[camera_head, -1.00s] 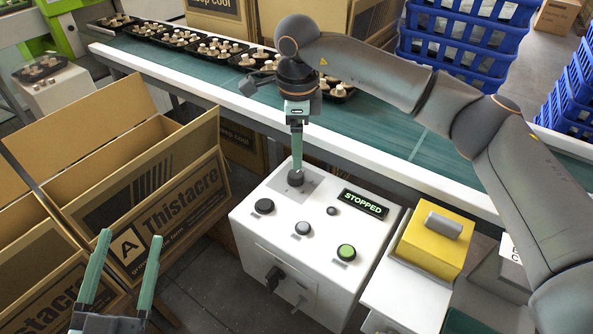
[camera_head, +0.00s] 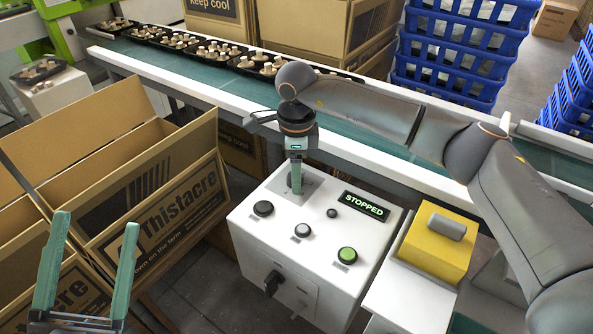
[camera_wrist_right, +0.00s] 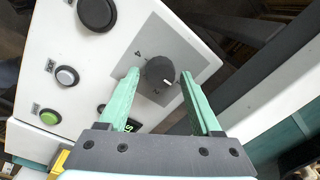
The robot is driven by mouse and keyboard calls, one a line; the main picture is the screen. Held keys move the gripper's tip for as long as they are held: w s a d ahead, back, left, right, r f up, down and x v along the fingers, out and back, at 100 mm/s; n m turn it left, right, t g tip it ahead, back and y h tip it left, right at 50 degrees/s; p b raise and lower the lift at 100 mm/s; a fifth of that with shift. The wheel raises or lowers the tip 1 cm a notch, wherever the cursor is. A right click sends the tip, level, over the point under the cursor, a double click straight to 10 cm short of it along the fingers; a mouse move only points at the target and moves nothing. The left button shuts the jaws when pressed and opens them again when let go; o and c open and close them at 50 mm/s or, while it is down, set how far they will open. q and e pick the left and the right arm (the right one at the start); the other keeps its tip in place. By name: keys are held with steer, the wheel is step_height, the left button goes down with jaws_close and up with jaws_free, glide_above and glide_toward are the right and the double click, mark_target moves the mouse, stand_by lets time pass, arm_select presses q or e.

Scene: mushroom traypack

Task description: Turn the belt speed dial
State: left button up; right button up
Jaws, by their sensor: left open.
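The belt speed dial (camera_wrist_right: 158,72) is a dark round knob with a white mark, on a grey plate (camera_wrist_right: 178,50) with printed numbers. In the wrist view my right gripper (camera_wrist_right: 160,74) is open, with one fingertip on each side of the dial and small gaps showing. In the head view my right gripper (camera_head: 297,192) points down over the plate at the back of the white control box (camera_head: 245,228) and mostly hides the dial. My left gripper (camera_head: 94,232) is open and empty at lower left, in front of the cartons. The display (camera_head: 363,205) reads STOPPED.
The box also has a black button (camera_head: 263,208), a grey button (camera_head: 302,231), a green button (camera_head: 347,255) and a black front switch (camera_head: 272,283). A yellow block (camera_head: 436,243) stands at right. Mushroom trays (camera_head: 265,65) sit on the green belt (camera_head: 350,144) behind.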

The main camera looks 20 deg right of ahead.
jaws_close()
stand_by(0.3)
